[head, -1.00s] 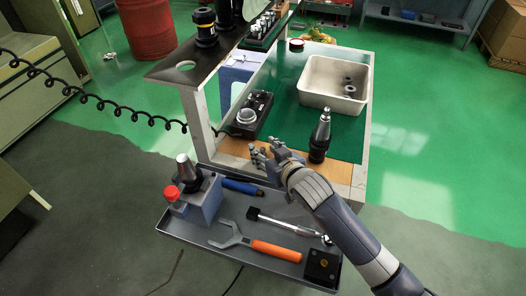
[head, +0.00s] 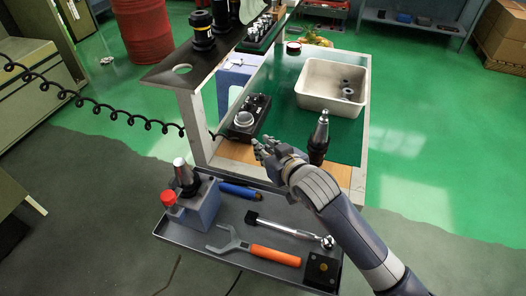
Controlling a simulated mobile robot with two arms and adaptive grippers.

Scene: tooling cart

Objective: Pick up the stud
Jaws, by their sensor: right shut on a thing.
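My right gripper (head: 262,147) comes in from the lower right, above the near wooden edge of the cart top, just right of the black device with the round dial. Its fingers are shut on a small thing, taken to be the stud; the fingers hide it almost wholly. A dark tool holder (head: 318,142) with a silver tip stands upright to the right of the hand. My left gripper is not in view.
The lower tray (head: 222,258) holds an orange-handled wrench (head: 250,249), a ratchet (head: 290,230), a blue-handled tool (head: 238,191) and a black block (head: 321,270). A white bin (head: 313,101) with grey parts stands on the green cart top. A dark raised shelf (head: 190,68) is at left.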

